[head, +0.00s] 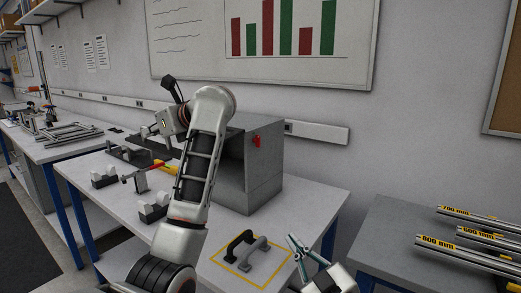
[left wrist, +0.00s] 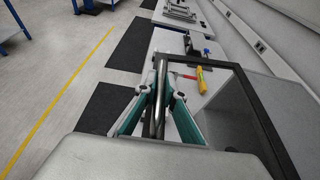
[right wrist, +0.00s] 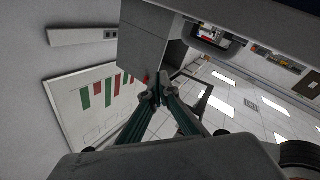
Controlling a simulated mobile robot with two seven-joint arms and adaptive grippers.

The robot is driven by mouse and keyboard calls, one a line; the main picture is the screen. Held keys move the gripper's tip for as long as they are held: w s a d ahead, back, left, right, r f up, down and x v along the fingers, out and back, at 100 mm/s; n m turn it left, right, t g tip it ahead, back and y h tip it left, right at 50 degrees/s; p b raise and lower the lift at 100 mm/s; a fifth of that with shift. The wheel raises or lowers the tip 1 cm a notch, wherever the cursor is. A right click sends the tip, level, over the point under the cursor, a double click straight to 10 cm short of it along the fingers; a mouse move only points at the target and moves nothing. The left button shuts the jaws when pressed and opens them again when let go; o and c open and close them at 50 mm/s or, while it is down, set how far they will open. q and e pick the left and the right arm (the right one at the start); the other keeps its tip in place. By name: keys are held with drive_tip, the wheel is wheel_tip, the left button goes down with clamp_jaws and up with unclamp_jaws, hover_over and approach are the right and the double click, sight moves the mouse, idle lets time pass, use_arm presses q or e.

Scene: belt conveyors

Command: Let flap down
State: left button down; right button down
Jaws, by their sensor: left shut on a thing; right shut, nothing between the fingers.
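A grey box (head: 264,165) stands at the back of the table, its open front facing left and a red part (head: 257,141) on its side. In the left wrist view its dark front frame (left wrist: 249,100) surrounds a grey interior.
A black and a grey handle (head: 253,255) lie inside a yellow outline on the table (head: 304,207). A yellow-handled tool (head: 163,169) and small grey holders (head: 152,208) lie left of the box. Metal tubes (head: 468,252) rest on the right bench.

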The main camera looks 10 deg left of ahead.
sight(257, 141)
drive_tip(key=w+a+r+n+g+y, duration=0.2)
drive_tip(key=a+r+n+g+y, duration=0.2)
drive_tip(key=a+r+n, duration=0.55)
drive_tip(key=w+d+r+n+h, duration=0.1)
drive_tip(key=w+d+r+n, duration=0.2)
drive_tip(key=w+r+n, duration=0.4)
drive_tip(key=shift+m+g, duration=0.3)
drive_tip(key=shift+m, duration=0.15)
drive_tip(key=w+a, duration=0.2)
drive_tip(key=w, duration=0.1)
drive_tip(key=w+a, duration=0.2)
drive_tip(key=w, duration=0.1)
drive_tip(key=w+a, duration=0.3)
drive_tip(key=shift+w, duration=0.25)
drive_tip(key=shift+w+d, duration=0.3)
drive_tip(key=shift+w, duration=0.5)
drive_tip(key=shift+f+n, duration=0.15)
drive_tip(key=shift+n, duration=0.45)
